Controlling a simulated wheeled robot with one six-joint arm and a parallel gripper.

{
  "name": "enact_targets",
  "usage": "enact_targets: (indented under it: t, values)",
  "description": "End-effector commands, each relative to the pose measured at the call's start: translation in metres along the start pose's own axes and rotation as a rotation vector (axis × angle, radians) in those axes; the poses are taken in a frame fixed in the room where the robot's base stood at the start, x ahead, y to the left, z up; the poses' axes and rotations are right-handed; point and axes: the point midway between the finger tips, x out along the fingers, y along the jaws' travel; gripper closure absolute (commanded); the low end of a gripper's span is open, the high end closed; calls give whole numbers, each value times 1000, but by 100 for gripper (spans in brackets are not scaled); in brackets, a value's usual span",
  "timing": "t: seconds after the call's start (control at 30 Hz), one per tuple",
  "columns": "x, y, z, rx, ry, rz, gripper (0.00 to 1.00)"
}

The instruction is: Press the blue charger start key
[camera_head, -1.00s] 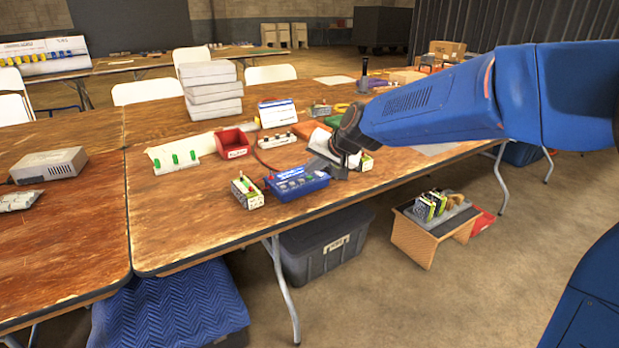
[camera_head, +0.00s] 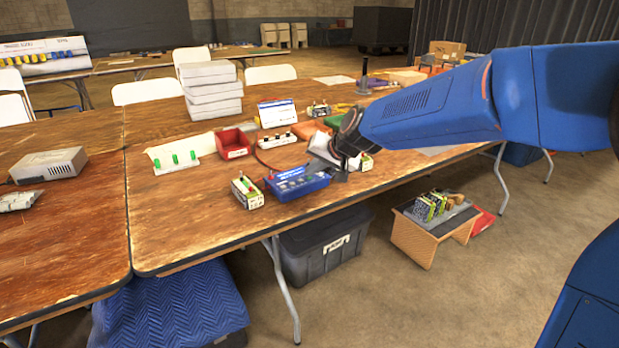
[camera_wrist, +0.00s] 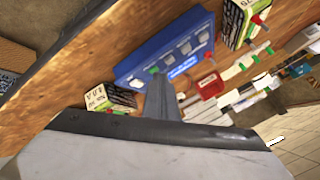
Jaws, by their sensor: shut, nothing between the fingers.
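The blue charger (camera_head: 297,183) lies on the wooden table near its front edge, with a row of grey keys on its top face. It also shows in the wrist view (camera_wrist: 140,61), with a green spot near my fingers. I cannot tell which key is the start key. My gripper (camera_head: 338,172) is at the charger's right end, with its fingers shut and empty. In the wrist view the shut fingers (camera_wrist: 160,90) reach toward the charger's near end and hide part of it. I cannot tell whether they touch it.
A battery pack (camera_head: 247,192) stands left of the charger, and another (camera_head: 366,162) is right of my gripper. Behind are a red bin (camera_head: 233,143), a white strip (camera_head: 277,140) and a stack of white boxes (camera_head: 211,90).

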Motion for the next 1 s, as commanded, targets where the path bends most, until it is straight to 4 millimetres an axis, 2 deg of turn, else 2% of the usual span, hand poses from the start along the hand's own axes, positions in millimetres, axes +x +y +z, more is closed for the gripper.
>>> enact_targets:
  t: [1.0]
  values:
    - [-13, -10, -9, -1, 0, 0, 100]
